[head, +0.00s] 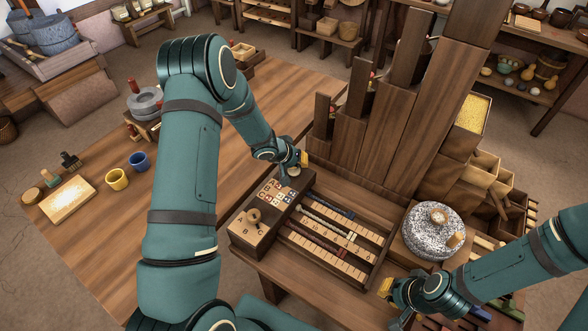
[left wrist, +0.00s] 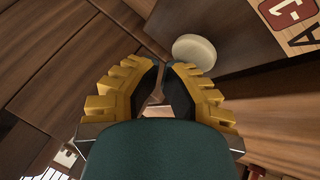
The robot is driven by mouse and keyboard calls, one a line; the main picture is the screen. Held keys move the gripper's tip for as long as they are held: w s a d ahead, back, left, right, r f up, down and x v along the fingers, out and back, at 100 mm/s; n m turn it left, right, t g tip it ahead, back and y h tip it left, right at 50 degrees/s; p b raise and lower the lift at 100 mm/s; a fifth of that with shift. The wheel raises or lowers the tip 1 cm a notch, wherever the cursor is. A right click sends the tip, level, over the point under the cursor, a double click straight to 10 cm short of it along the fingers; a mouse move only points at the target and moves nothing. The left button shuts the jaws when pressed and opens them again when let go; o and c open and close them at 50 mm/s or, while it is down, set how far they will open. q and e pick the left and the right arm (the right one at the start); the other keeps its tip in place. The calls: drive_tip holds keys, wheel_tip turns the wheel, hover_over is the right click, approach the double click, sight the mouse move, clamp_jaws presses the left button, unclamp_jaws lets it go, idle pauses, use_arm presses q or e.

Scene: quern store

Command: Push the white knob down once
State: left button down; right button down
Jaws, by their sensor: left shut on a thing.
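The white knob (left wrist: 193,50) is round and pale and sits against the side of a dark wooden box in the left wrist view. My left gripper (left wrist: 167,70) has its yellow-backed fingers close together, with the tips just short of or against the knob's lower left edge; contact is unclear. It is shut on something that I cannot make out. In the head view my left gripper (head: 298,160) is at the far right end of the lettered box (head: 252,237).
A tray (head: 378,255) with marked strips and rods lies right of the box. Tall wooden columns (head: 415,120) rise behind it. A speckled grindstone (head: 433,240) stands at the right. A yellow cup (head: 117,179) and a blue cup (head: 138,161) stand on the left table.

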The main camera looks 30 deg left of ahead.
sight(299, 169)
use_arm(q)
drive_tip(key=shift+f+b, duration=0.45)
drive_tip(key=shift+f, duration=0.4)
idle(1.0)
drive_tip(key=shift+r, duration=0.1)
drive_tip(key=shift+r+p, duration=1.2)
drive_tip(key=shift+p, duration=0.3)
wheel_tip(299, 169, up, 5)
drive_tip(key=p, duration=0.6)
drive_tip(key=shift+d, duration=0.1)
